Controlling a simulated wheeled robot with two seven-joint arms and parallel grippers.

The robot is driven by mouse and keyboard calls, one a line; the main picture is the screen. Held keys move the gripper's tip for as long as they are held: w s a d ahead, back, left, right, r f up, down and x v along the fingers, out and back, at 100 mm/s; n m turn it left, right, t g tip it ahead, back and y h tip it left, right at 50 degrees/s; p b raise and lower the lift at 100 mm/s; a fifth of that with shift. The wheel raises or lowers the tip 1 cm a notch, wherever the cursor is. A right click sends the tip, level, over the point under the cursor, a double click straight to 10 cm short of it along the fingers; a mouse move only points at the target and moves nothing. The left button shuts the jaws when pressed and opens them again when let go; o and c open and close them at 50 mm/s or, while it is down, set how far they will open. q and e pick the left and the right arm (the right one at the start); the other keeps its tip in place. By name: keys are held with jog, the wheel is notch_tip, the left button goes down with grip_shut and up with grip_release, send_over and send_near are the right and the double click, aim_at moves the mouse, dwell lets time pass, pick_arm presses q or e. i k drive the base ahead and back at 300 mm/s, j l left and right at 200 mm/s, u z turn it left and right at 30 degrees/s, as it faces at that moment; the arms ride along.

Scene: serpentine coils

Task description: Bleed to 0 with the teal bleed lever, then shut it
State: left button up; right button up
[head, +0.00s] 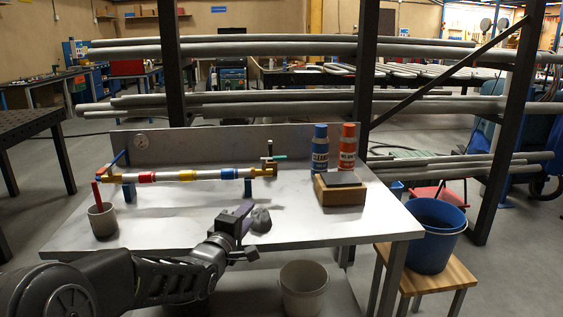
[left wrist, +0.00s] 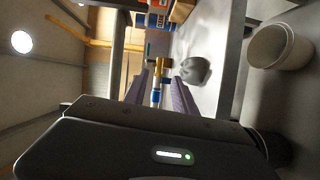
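A pipe run (head: 185,176) with red, yellow and blue bands and brass ends lies across the workbench. The teal bleed lever (head: 277,157) sticks out sideways at its right end, on top of the brass fitting; a small teal piece (left wrist: 147,48) also shows in the left wrist view. My right gripper is not in view.
A blue lever (head: 117,159) is at the pipe's left end. A grey cup (head: 102,220) with a red stick, a grey lump (head: 261,219), a wooden block (head: 340,190), a blue can (head: 320,148) and an orange can (head: 347,147) stand on the workbench (head: 170,222).

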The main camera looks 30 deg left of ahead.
aim_at(276, 157)
jog(key=i+j, duration=0.15)
jog(key=i, duration=0.3)
jog(key=i+j, duration=0.2)
jog(key=i, duration=0.2)
